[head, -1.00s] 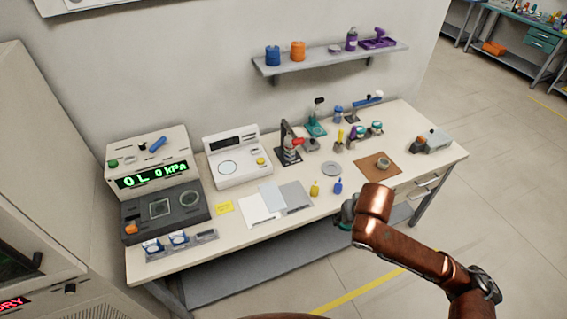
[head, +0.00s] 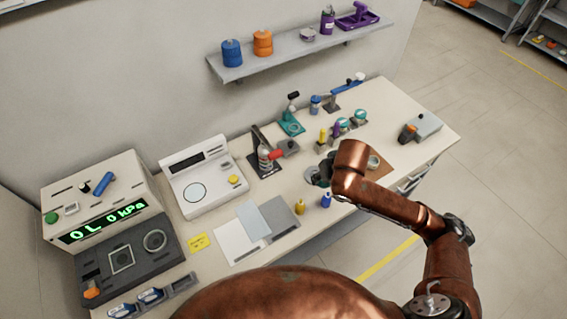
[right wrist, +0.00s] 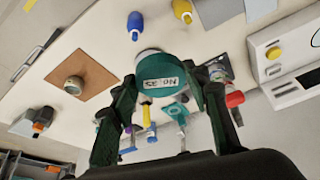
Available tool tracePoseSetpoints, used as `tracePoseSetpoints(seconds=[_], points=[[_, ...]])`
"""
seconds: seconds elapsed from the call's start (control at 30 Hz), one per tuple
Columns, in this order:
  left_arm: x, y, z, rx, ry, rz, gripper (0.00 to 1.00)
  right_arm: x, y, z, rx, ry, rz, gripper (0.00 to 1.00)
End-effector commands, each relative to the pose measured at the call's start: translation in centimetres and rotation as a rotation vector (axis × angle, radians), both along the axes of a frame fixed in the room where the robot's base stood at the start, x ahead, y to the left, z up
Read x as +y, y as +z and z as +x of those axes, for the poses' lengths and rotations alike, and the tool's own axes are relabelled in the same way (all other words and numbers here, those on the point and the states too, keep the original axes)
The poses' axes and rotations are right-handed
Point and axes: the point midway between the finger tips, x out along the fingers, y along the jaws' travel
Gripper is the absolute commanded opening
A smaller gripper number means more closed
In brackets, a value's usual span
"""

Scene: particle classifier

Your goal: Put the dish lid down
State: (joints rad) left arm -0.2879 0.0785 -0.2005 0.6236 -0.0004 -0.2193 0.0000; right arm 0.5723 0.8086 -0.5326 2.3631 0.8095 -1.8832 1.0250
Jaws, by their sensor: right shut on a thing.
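In the right wrist view a round teal lid (right wrist: 158,70) with a white label reading like "No. 35" is held between the fingers of my right gripper (right wrist: 168,85). In the head view my right gripper (head: 322,174) is over the middle of the bench, left of the brown mat (head: 398,156), and its own wrist mostly hides it and the lid. An open-looking round dish (head: 373,162) sits on the mat; it also shows in the right wrist view (right wrist: 74,85). Whether the lid touches the bench is unclear. My left gripper is out of view.
A yellow bottle (head: 302,217) and a blue bottle (head: 326,201) stand near the front edge. A red-handled press (head: 266,159) and teal-topped jars (head: 360,117) stand behind. A grey box (head: 425,127) is at the right end. Sheets (head: 254,222) lie to the left.

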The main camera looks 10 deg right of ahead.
Motion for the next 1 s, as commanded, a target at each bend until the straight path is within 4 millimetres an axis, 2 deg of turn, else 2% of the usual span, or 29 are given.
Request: tracePoseSetpoints(seconds=[0.2,0.4,0.5,0.7,0.87,1.0], points=[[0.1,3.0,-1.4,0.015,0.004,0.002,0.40,-3.8,-4.1,-0.9,0.011,0.226,0.003,0.23],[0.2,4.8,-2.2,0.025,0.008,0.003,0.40,-8.2,-7.4,-2.3,0.007,0.414,0.003,0.23],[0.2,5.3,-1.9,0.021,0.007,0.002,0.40,-9.8,-8.4,-2.9,0.004,0.471,0.002,0.23],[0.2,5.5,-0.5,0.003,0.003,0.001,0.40,-10.8,-9.2,-3.3,0.000,0.512,0.000,0.23],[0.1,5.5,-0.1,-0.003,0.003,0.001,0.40,-11.3,-9.7,-2.0,-0.001,0.511,0.000,0.23],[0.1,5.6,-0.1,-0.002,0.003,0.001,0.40,-12.5,-11.1,0.8,0.000,0.508,0.002,0.23]])
